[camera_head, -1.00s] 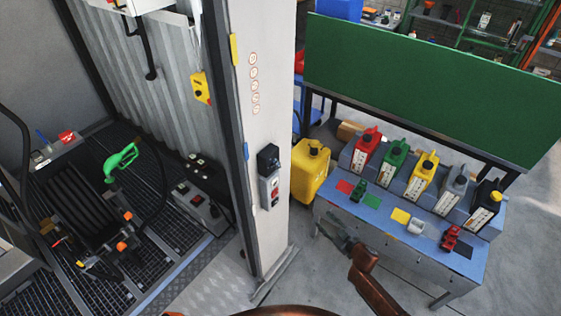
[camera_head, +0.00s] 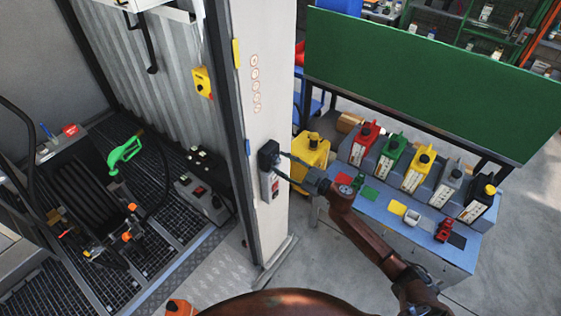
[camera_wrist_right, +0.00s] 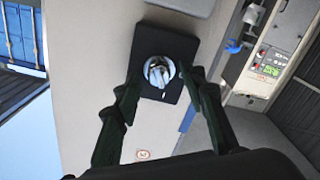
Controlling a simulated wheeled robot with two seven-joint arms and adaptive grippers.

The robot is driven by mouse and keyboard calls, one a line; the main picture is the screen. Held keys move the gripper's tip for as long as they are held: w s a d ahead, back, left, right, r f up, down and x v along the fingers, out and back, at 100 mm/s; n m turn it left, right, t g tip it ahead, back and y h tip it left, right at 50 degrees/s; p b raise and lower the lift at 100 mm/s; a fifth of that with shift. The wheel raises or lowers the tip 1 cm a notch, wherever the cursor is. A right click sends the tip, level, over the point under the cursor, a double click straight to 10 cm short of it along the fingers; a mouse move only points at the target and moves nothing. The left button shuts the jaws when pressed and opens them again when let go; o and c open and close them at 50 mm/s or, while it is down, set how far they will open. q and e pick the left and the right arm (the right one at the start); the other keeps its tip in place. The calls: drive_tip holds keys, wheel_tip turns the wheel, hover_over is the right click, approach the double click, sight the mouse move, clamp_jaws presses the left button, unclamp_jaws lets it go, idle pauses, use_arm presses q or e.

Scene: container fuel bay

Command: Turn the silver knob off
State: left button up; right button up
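The silver knob (camera_wrist_right: 159,72) is round with a raised grip bar, set in a black square plate (camera_wrist_right: 178,48) on the pale post. In the head view the black box (camera_head: 268,154) that bears it sits partway up the post, and the knob itself is hard to make out. My right gripper (camera_head: 284,166) points at the box from the right. In the wrist view its fingers (camera_wrist_right: 163,79) are spread, one on each side of the knob, with a gap to it. I cannot tell how far the tips are from the plate. My left gripper is not in view.
A grey box with red parts (camera_head: 270,187) is just below the black one. A yellow can (camera_head: 311,165) stands right of the post (camera_head: 255,40). A blue-topped bench (camera_head: 385,205) with several coloured canisters is farther right. A green nozzle (camera_head: 124,152) is at left.

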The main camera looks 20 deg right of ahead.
drive_tip(key=shift+w+a, duration=0.3)
drive_tip(key=shift+w, duration=0.1)
clamp_jaws()
